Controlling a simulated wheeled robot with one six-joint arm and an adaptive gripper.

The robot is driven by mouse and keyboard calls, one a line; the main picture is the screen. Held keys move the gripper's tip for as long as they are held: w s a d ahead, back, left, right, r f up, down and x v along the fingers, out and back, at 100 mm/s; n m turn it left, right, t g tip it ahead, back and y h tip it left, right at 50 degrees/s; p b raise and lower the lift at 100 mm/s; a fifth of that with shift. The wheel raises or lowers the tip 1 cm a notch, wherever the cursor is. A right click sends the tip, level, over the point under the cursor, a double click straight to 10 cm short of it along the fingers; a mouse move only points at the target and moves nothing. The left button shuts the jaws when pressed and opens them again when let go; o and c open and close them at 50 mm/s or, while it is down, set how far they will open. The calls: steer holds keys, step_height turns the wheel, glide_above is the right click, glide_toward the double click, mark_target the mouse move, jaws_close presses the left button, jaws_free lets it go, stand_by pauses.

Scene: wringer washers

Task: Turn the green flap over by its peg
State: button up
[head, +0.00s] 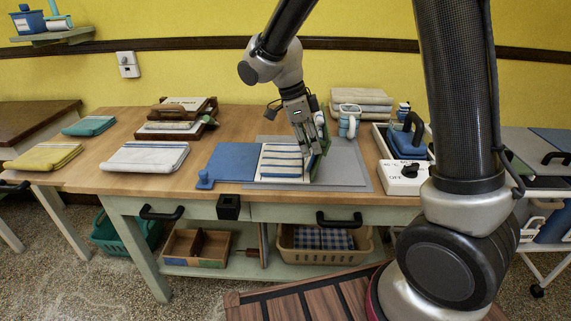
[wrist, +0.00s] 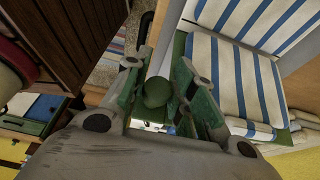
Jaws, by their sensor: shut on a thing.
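The green flap (head: 317,163) stands raised, nearly edge-on, at the right side of the striped cloth (head: 283,163). A strip of it also shows in the wrist view (wrist: 176,50). My gripper (head: 310,146) is above the folding board and shut on the flap's round green peg (wrist: 157,92), which sits between the fingers in the wrist view. The peg is hidden by the fingers in the head view. The blue flap (head: 232,163) lies flat left of the cloth, with its blue peg (head: 204,180) at the front left corner.
The grey board (head: 345,172) is bare to the right of the flap. Folded cloths (head: 146,156) lie left. Stacked cloths (head: 361,98) lie behind.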

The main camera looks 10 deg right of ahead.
steer(key=w+a+f+g+h, duration=0.1)
steer(key=w+a+f+h, duration=0.1)
steer(key=a, duration=0.4)
steer(key=shift+a+h, duration=0.2)
steer(key=shift+h, duration=0.6)
stand_by(0.4)
steer(key=o, duration=0.8)
steer(key=shift+s, duration=0.1)
steer(key=v, duration=0.9)
